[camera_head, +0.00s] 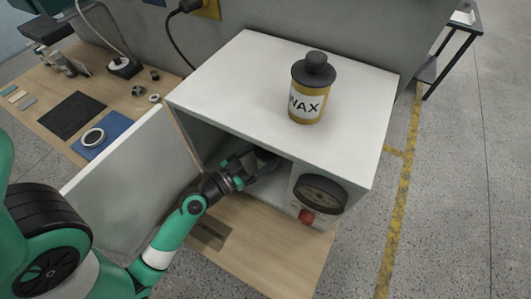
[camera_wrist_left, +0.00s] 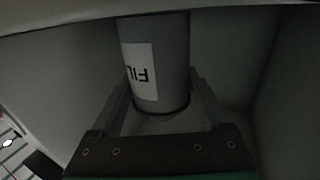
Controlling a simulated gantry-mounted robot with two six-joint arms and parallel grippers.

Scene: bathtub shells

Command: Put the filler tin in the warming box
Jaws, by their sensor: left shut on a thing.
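The warming box (camera_head: 240,75) is a white cabinet on the wooden bench, with its door (camera_head: 130,180) swung open to the left. My left gripper (camera_head: 262,160) reaches through the open front into the box. In the left wrist view my left gripper (camera_wrist_left: 155,115) is shut on the filler tin (camera_wrist_left: 175,60), a grey cylinder with a white label reading "FIL". The tin is inside the box; in the head view I cannot make it out. Whether its base touches the box floor is unclear. My right gripper is not in view.
A yellow wax tin (camera_head: 307,100) with a dark lid stands on top of the box. A dial (camera_head: 320,194) and a red knob (camera_head: 306,216) are on its front right. A dark mat (camera_head: 72,115) and a blue mat (camera_head: 103,135) lie on the bench behind the door.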

